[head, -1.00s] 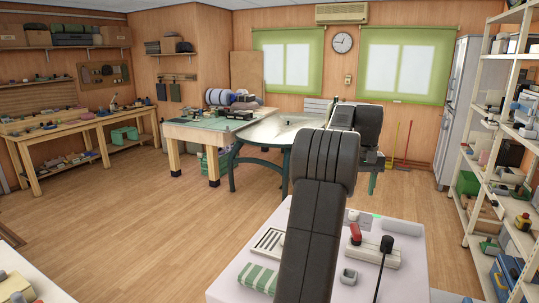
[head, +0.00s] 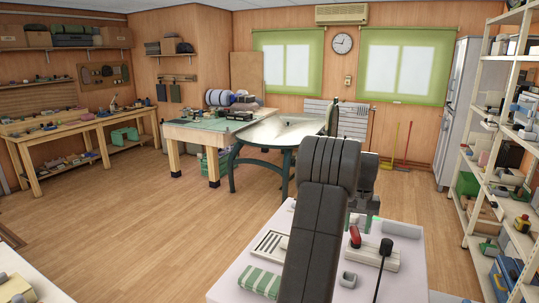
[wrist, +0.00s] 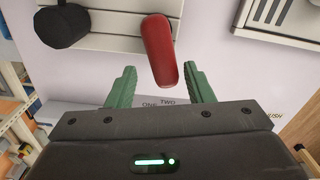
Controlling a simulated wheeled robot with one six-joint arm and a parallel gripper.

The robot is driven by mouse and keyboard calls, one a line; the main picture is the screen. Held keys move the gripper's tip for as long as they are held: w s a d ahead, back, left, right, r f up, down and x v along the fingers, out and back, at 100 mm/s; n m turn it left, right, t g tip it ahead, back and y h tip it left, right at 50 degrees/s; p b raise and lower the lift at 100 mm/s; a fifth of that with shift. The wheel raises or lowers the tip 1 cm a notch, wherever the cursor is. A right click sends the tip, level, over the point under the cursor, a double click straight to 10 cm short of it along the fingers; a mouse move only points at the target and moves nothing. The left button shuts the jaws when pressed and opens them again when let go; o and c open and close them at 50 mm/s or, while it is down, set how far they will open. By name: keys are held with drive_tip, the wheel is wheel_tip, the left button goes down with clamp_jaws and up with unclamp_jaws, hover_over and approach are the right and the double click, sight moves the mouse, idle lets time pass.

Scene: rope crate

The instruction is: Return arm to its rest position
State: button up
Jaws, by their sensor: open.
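My arm (head: 320,215) rises through the middle of the head view, with its elbow near the centre. Its outer part is folded down behind the elbow and mostly hidden there. In the wrist view, my gripper (wrist: 161,82) has two green fingers set wide apart. Nothing is held between them. A red handle (wrist: 160,48) appears beyond and between the fingertips, and I cannot tell how far off it is.
Shelves (head: 503,150) stand at right, workbenches (head: 85,130) at left. Open floor (head: 130,220) lies left.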

drive_tip(key=shift+d+m, duration=0.2)
drive_tip(key=shift+m, duration=0.5)
drive_tip(key=shift+s+r, duration=0.1)
drive_tip(key=shift+s, duration=0.05)
